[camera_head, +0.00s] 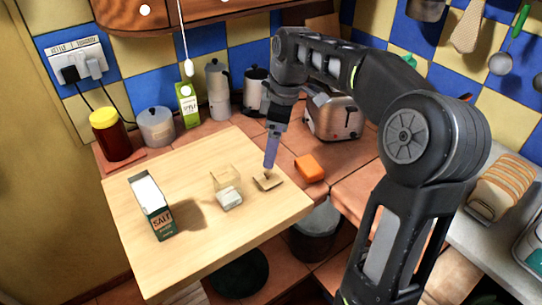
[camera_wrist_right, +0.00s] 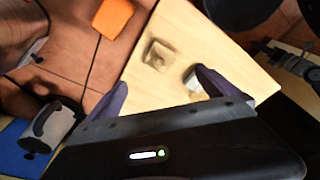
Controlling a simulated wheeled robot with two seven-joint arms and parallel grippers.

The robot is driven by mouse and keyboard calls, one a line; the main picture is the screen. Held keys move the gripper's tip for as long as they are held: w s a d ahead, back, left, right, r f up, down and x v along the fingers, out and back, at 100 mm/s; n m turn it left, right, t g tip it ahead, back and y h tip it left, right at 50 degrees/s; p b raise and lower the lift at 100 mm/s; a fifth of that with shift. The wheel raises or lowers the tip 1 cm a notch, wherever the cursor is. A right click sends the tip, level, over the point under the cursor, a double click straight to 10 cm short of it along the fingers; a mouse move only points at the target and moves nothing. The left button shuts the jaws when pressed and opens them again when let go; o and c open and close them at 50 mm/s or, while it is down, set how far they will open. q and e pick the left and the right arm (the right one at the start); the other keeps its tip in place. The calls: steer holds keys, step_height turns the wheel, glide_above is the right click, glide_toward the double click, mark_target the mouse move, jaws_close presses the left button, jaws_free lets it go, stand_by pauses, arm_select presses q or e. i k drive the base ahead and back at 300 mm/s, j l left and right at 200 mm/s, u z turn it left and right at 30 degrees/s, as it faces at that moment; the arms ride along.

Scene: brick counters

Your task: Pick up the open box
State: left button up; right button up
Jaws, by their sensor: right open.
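My right gripper (camera_head: 269,165) points down over the board's right part, well away from the carton. Its fingertips are just above a small flat tan piece (camera_head: 266,183). In the right wrist view the two purple fingers of the gripper (camera_wrist_right: 160,90) are spread with nothing between them. The tan piece (camera_wrist_right: 157,56) lies beyond them there. The carton cannot be made out in the wrist view. My left gripper is not in view.
A beige block (camera_head: 225,178) and a whitish block (camera_head: 229,198) sit mid-board. An orange block (camera_head: 309,168) lies right of the board, near the toaster (camera_head: 333,118). A jar (camera_head: 111,134), canister (camera_head: 157,127) and green drink carton (camera_head: 188,105) line the back. The board's front is clear.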

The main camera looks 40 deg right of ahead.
mark_target(151, 200)
steer(key=k, duration=1)
